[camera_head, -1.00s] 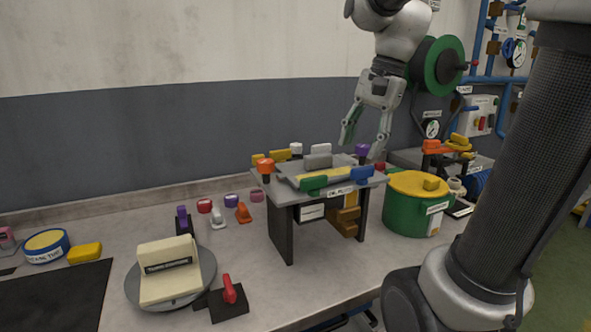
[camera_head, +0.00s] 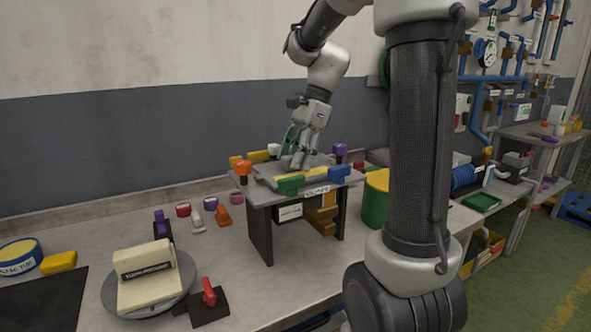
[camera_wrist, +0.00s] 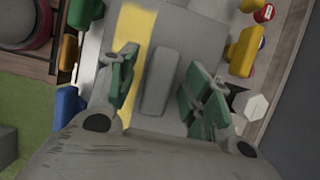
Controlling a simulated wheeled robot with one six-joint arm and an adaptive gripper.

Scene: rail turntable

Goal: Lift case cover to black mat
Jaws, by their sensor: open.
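The case cover, a grey plate with a yellow stripe and a raised grey block handle, lies on the raised stand; the cover shows in the head view (camera_head: 318,178) and in the wrist view (camera_wrist: 189,42). My gripper (camera_head: 294,158) is over the cover with its fingers pointing down. In the wrist view, my gripper's (camera_wrist: 162,88) green-padded fingers are open, one on each side of the grey handle (camera_wrist: 160,80). I cannot tell whether they touch it. The black mat (camera_head: 42,304) lies at the lower left of the bench, bare where it shows.
Coloured clamps, such as an orange one (camera_head: 243,167) and a blue one (camera_head: 340,173), surround the cover on the stand (camera_head: 260,235). A turntable (camera_head: 183,290) with a cream block and a red-handled lever (camera_head: 208,295) lie between stand and mat. A yellow-blue tin (camera_head: 20,256) is behind the mat.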

